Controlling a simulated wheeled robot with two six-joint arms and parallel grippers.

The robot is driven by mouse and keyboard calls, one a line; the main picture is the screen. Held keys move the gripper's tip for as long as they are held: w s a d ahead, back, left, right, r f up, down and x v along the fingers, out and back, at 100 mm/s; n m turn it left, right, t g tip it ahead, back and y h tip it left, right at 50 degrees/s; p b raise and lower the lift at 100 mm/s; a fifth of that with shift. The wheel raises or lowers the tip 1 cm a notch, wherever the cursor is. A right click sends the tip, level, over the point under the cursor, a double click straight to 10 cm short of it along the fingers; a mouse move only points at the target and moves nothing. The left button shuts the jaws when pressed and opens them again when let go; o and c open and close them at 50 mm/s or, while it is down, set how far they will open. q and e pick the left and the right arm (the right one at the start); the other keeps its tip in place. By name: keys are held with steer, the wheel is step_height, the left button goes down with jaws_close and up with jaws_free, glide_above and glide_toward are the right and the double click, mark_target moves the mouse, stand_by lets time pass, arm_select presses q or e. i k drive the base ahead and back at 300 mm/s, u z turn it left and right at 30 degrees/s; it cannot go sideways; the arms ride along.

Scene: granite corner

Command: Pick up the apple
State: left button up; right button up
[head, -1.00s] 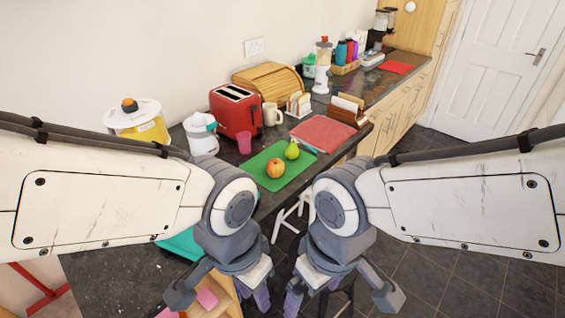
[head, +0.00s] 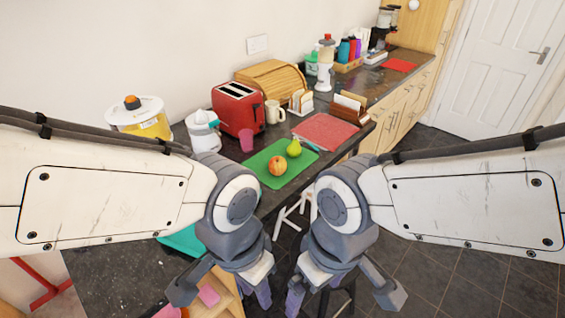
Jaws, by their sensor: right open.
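The apple (head: 277,165), red and yellow, rests on a green cutting board (head: 262,182) on the dark counter. A green pear (head: 294,148) sits just behind it to the right on the same board. My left gripper (head: 222,296) hangs low in front of the counter, apart from the apple and nearer to me; its fingers are spread with nothing between them. My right gripper (head: 340,296) hangs beside it to the right, open and empty, also apart from the apple.
A red toaster (head: 238,108), a pink cup (head: 247,141), a cream mug (head: 274,112) and a white juicer (head: 203,131) stand behind the board. A red mat (head: 324,131) lies to its right. A white stool (head: 291,214) stands below the counter edge.

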mark_target(277, 165)
steer(key=u, duration=3.35)
steer(key=k, duration=0.85)
steer(key=z, duration=1.9)
steer(key=i, duration=0.5)
steer(key=u, duration=0.05)
